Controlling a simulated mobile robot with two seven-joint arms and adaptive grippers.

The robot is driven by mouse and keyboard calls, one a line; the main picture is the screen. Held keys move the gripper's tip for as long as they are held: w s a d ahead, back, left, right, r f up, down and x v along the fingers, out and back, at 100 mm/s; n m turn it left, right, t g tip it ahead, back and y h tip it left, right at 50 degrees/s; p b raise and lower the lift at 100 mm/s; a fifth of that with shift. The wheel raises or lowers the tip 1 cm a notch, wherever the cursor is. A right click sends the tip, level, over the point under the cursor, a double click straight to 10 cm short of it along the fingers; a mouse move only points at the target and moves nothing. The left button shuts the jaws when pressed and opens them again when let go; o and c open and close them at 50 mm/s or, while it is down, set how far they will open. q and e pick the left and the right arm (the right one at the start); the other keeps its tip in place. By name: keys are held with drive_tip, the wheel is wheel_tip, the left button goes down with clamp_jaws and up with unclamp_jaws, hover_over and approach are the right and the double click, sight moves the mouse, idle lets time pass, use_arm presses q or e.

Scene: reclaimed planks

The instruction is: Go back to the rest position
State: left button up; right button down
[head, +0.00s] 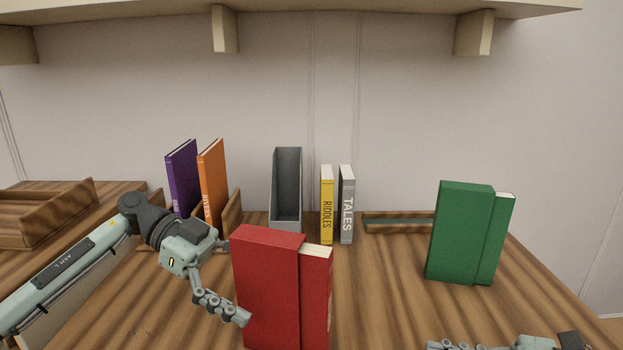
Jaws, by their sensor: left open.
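My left gripper (236,281) is open at the left of an upright red book pair (267,290). One finger overlaps the pair's lower left edge in the picture; I cannot tell if it touches. My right gripper (462,346) shows only in part at the bottom right edge, below an upright green book pair (460,235). Its jaws are cut off by the frame, so their opening cannot be judged.
Purple (183,180) and orange (212,180) books stand in a wooden holder behind my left arm. A grey file box (287,190), a yellow book (327,205) and a grey book (347,205) stand at the back. A shallow tray (398,217) lies right of them. A shelf (350,8) hangs above.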

use_arm(q)
drive_tip(key=shift+x, duration=1.05)
drive_tip(key=v, duration=1.5)
approach(289, 307)
drive_tip(key=d+f, duration=0.2)
drive_tip(key=d, duration=0.1)
drive_tip(key=d+f, duration=0.2)
drive_tip(key=d, duration=0.1)
drive_tip(key=d+f, duration=0.1)
drive_tip(key=d, duration=0.2)
drive_tip(key=shift+s+f, duration=0.35)
drive_tip(key=shift+f, duration=0.05)
use_arm(e)
drive_tip(key=shift+a, duration=0.15)
use_arm(q)
drive_tip(key=shift+a, duration=0.15)
use_arm(e)
drive_tip(key=x, duration=1.3)
drive_tip(key=shift+w+a+r, duration=0.1)
drive_tip(key=shift+a, duration=0.2)
drive_tip(key=v, duration=0.8)
drive_tip(key=shift+d, duration=0.2)
